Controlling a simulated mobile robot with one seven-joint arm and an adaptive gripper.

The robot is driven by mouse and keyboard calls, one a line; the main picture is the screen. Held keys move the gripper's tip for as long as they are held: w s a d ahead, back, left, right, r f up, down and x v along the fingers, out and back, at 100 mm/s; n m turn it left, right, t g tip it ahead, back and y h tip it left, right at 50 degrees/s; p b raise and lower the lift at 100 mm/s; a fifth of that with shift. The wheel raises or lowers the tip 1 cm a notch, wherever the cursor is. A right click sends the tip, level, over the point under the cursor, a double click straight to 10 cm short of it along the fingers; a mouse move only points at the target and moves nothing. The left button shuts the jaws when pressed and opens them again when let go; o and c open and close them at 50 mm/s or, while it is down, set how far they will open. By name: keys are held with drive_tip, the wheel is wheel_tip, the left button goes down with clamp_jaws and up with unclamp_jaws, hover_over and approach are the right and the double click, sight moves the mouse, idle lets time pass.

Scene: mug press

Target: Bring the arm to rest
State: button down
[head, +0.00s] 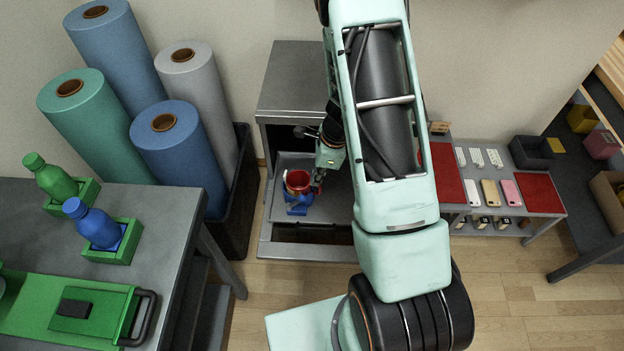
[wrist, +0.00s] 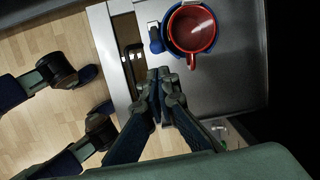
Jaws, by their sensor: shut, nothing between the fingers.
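My gripper (wrist: 165,80) is shut and empty in the wrist view. It hangs over the grey metal surface, just below and left of a red mug (wrist: 192,30), and looks apart from it. The mug stands upright in a blue holder (wrist: 155,37). In the head view the red mug (head: 297,181) and the blue holder (head: 296,208) sit on the shelf of a grey metal cabinet (head: 290,75). My arm crosses the middle of that view, and my fingertips are small and partly hidden beside the mug.
A grey table (head: 170,215) at left carries a green bottle (head: 50,177), a blue bottle (head: 92,224) and a green press (head: 70,310). Tall rolls (head: 180,155) stand in a black bin behind it. A low shelf (head: 535,225) with red mats is at right. Wood floor is open at lower right.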

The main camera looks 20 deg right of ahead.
drive_tip(key=shift+r, duration=0.45)
